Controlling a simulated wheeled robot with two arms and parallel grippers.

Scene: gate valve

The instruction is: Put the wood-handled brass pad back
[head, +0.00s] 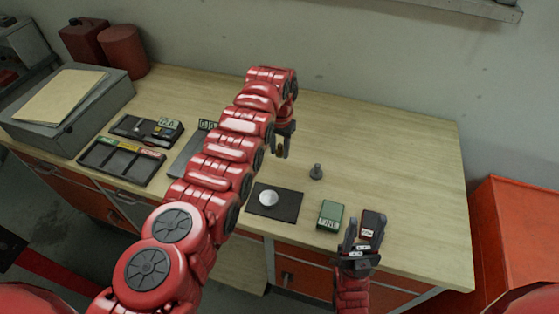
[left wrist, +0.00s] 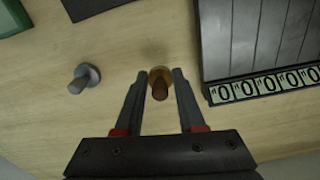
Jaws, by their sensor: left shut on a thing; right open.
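The wood-handled brass pad (left wrist: 159,82) is between the fingers of my left gripper (left wrist: 155,88), which is shut on its brown handle; the brass disc shows beyond the handle. In the head view my left gripper (head: 284,142) points down over the rear middle of the table, with the small pad (head: 279,151) at its tips. I cannot tell whether the pad touches the table. A dark slotted tray (left wrist: 262,35) with a row of number labels lies right of the gripper in the left wrist view; my arm partly hides this tray (head: 184,156) in the head view. My right gripper (head: 362,238) is open and empty at the front right.
A grey handled pad (head: 317,173) stands right of my left gripper, also in the left wrist view (left wrist: 85,76). A black mat (head: 287,205) with a pale disc (head: 268,198), a green box (head: 330,214) and a dark device (head: 373,222) lie in front. The table's right rear is clear.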

